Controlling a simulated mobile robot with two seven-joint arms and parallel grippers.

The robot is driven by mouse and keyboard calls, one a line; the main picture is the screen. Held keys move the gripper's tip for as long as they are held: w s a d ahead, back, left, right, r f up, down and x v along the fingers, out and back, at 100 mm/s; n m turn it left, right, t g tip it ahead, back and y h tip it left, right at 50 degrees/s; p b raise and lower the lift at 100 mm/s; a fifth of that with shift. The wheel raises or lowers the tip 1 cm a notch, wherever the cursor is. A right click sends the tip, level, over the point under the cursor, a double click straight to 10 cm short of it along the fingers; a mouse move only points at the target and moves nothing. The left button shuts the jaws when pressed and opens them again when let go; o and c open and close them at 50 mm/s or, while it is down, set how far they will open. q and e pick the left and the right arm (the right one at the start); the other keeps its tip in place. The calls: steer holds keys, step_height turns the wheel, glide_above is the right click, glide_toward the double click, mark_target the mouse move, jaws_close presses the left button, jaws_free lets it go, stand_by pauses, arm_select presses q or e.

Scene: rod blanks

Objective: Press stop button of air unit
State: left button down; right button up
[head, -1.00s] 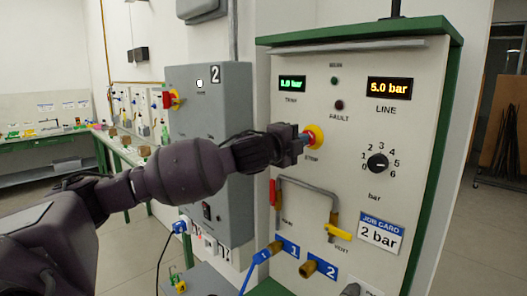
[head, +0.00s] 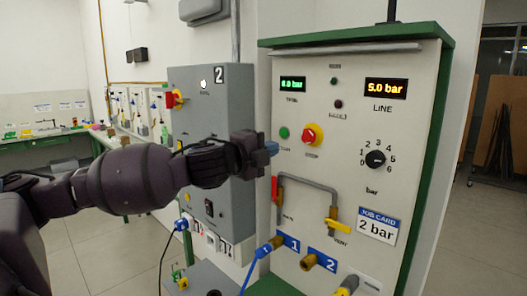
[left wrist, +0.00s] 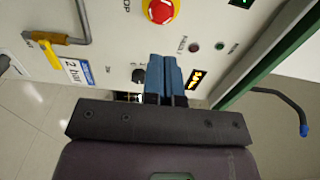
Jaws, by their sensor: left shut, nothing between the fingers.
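The air unit (head: 360,60) is a pale panel with a green frame. Its stop button (head: 312,135) is a red knob on a yellow ring, now fully visible; it also shows at the top of the left wrist view (left wrist: 160,10). A green button (head: 284,132) sits just left of it. My left gripper (head: 272,148) is shut and empty, left of and slightly below the stop button, apart from it. Its blue fingers (left wrist: 165,78) lie together in the left wrist view. My right gripper is not in view.
The panel carries a black dial (head: 375,159), a grey pipe loop with a yellow-handled valve (head: 338,227), and a job card (head: 377,227) reading 2 bar. The line display (head: 386,89) reads 5.0 bar. A grey cabinet (head: 190,110) marked 2 stands left, behind my arm.

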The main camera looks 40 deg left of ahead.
arm_select(q)
steer(key=shift+s, duration=0.95)
